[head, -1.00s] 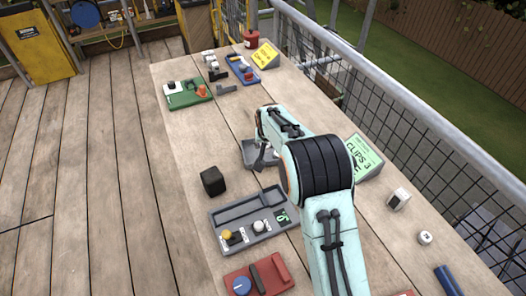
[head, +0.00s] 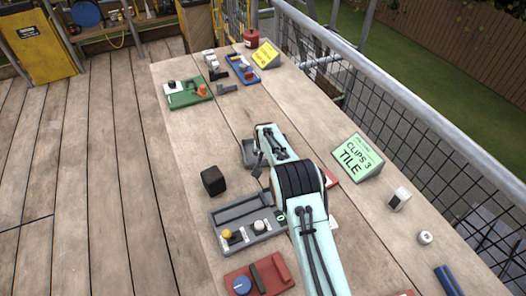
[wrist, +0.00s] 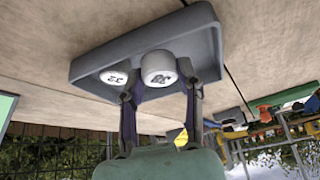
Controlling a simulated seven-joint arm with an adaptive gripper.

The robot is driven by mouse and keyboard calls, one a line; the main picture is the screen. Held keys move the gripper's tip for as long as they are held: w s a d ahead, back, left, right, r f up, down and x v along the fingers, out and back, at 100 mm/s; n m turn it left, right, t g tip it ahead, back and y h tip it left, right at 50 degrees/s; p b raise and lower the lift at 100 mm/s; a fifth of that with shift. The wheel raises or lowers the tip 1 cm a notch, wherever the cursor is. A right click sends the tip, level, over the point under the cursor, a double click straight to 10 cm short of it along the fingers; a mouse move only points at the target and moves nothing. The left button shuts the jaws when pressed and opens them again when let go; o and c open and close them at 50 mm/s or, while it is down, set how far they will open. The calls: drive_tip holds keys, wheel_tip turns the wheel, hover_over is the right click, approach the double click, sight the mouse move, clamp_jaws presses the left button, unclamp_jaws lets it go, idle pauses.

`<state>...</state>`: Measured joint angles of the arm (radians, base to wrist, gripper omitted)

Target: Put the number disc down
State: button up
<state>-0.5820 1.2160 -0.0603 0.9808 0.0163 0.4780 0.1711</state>
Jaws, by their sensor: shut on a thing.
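In the wrist view, my gripper (wrist: 161,86) is shut on a white number disc (wrist: 157,66), with one finger on each side. A dark number shows on the disc's side, but I cannot read it surely. The disc is over a grey tray (wrist: 200,22); I cannot tell whether it touches the tray floor. A second white disc (wrist: 114,77), marked 32, lies in the tray beside it. In the head view, my arm hides the gripper and discs, and part of a grey tray (head: 249,151) shows at its far end.
A black cube (head: 213,180) stands left of my arm. A grey tray with knobs (head: 218,217) and a red tray (head: 277,271) lie nearer. A green "CLIPS 3 TILE" sign (head: 359,158) stands to the right.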

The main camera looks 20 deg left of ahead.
drive_tip(key=shift+f, duration=0.45)
drive_tip(key=o, duration=0.8)
